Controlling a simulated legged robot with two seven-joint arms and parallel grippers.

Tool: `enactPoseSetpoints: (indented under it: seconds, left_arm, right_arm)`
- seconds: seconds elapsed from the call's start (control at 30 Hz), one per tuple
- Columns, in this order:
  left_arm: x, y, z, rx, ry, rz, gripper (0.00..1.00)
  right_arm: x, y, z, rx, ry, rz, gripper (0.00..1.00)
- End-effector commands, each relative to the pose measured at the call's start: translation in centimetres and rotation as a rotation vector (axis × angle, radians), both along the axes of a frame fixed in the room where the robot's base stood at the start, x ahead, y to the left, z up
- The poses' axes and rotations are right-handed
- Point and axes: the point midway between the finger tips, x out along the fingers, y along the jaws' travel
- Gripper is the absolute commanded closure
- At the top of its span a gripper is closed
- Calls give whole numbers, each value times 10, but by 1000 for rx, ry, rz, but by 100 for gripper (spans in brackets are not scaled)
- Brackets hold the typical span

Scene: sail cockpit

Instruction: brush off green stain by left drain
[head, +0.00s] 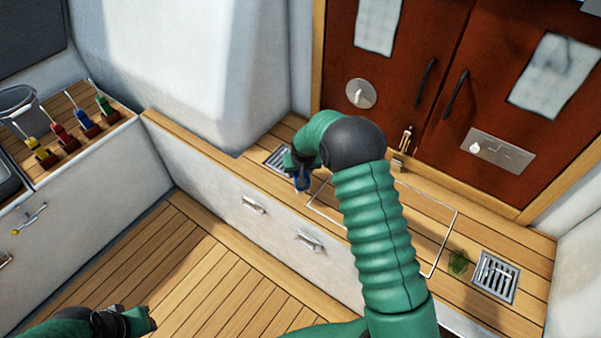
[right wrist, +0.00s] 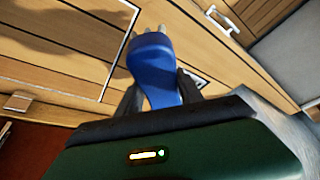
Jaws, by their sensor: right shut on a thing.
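My right gripper (head: 298,170) is shut on a blue brush (head: 303,182), held over the bench beside the left drain (head: 275,158). In the right wrist view the brush's blue handle (right wrist: 155,70) sits between the dark fingers (right wrist: 157,92). The left drain is a metal grate, partly covered by my gripper. I see no green stain beside it; the gripper and arm hide part of that area. A green stain (head: 458,263) shows by the right drain (head: 496,277). My left gripper (head: 150,318) is low at the bottom left, over the floor, its jaws unclear.
Brown doors (head: 400,90) rise behind the bench. The slatted floor (head: 190,270) in front is clear.

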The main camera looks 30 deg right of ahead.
Motion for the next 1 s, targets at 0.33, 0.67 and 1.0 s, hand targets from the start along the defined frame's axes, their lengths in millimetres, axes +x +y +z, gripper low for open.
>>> enactPoseSetpoints:
  seconds: [0.33, 0.67, 1.0]
  left_arm:
    - [0, 0, 16, 0, 0, 1, 71]
    - [0, 0, 15, 0, 0, 0, 71]
    - [0, 0, 16, 0, 0, 1, 71]
  right_arm:
    - [1, 0, 20, 1, -1, 2, 100]
    - [1, 0, 19, 1, -1, 2, 100]
    - [-19, 34, 65, -1, -9, 63, 100]
